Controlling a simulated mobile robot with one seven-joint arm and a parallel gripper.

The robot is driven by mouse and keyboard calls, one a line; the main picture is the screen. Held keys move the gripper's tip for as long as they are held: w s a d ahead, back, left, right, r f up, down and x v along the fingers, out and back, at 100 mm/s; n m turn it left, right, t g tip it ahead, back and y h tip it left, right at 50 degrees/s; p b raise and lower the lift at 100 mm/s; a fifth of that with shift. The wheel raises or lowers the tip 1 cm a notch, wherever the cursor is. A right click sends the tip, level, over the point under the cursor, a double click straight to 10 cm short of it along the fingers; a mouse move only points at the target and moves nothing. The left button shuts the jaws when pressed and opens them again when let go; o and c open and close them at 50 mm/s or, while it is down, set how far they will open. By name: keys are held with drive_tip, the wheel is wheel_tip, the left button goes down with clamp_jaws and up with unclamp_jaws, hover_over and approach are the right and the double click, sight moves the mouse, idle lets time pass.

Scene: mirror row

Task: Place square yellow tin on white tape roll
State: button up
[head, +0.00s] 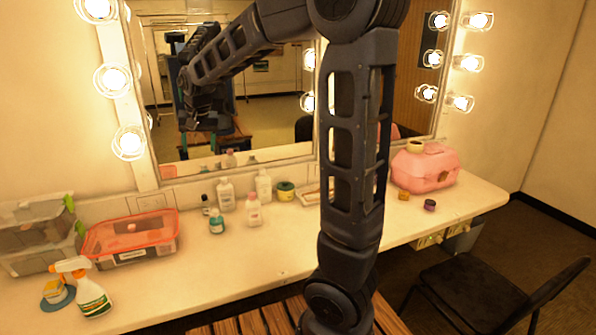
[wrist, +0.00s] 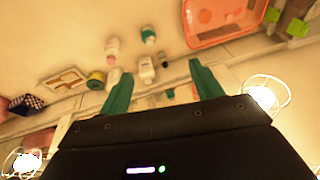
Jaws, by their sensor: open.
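A small yellow tin, square as far as I can tell (head: 403,195), sits on the counter at right in the head view, in front of the pink case. A pale cream-white tape roll (head: 415,147) appears to lie on top of the pink case (head: 425,170). My gripper (wrist: 160,70) shows its two green fingers spread apart, with nothing between them, above the bottles on the counter. It is well to the left of the tin and roll in the head view. Neither the tin nor the roll can be made out in the wrist view.
A purple roll (head: 430,205) is right of the tin. Several bottles (head: 226,194) and a green-yellow round tin (head: 285,190) stand mid-counter. At left are a red-lidded bin (head: 130,240), a spray bottle (head: 85,290) and a yellowish block (head: 53,290) on a blue disc.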

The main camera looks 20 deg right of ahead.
drive_tip(key=s+d+r, duration=0.2)
drive_tip(key=s+d, duration=1.1)
drive_tip(key=d, duration=0.3)
drive_tip(key=s+d+f, duration=0.1)
drive_tip(key=s+d, duration=0.2)
drive_tip(key=s, duration=0.3)
drive_tip(key=s+d+f+t+h, duration=0.1)
drive_tip(key=s+d+f, duration=0.1)
drive_tip(key=s, duration=0.5)
drive_tip(key=shift+s+d+f+n+t, duration=0.3)
drive_tip(key=shift+d+n, duration=0.1)
drive_tip(key=shift+d, duration=0.4)
